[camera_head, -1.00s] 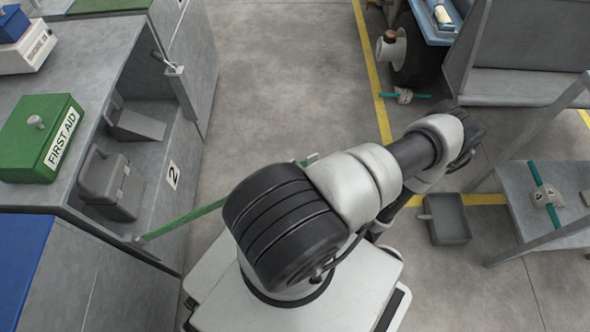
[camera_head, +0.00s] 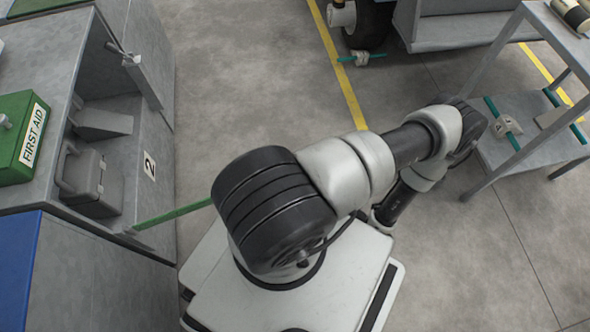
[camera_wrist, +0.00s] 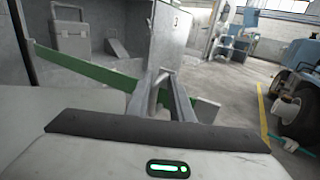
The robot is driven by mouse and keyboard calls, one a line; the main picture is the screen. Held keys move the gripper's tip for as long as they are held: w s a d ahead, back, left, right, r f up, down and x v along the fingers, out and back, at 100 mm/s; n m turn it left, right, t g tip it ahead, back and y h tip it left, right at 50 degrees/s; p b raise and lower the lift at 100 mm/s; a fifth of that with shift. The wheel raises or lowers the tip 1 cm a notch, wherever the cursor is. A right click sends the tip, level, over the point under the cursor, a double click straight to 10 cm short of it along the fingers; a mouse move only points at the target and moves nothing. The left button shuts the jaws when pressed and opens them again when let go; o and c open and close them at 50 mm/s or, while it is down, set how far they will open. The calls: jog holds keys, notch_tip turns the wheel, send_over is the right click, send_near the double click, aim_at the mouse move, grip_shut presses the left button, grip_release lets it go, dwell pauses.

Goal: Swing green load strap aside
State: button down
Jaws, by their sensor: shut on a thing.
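The green load strap (camera_head: 174,215) is a flat green bar fixed at the lower front edge of the grey cabinet bay marked 2. In the head view it runs out to the right and passes behind my arm, which hides its free end and my gripper. In the wrist view the strap (camera_wrist: 85,68) slants down from the left across the low front of the bay to my gripper (camera_wrist: 163,84). My gripper is shut on the strap near its outer end. A short green piece shows just right of the fingers.
The open bay holds a grey case (camera_head: 88,180) and a grey wedge (camera_head: 103,122). A green first aid box (camera_head: 20,140) sits on the cabinet top. A grey shelf cart (camera_head: 540,125) stands to the right. The floor between cabinet and cart is largely clear.

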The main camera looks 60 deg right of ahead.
jog(key=shift+w+a+y, duration=0.1)
jog(key=shift+a+y, duration=0.2)
jog(key=shift+a, duration=0.55)
jog(key=c, duration=1.8)
grip_release()
jog(key=shift+w, duration=0.1)
jog(key=shift+c, duration=0.2)
jog(key=s+a, duration=0.2)
jog(key=s, duration=1.5)
jog(key=shift+s+a, duration=0.25)
jog(key=shift+a, duration=0.1)
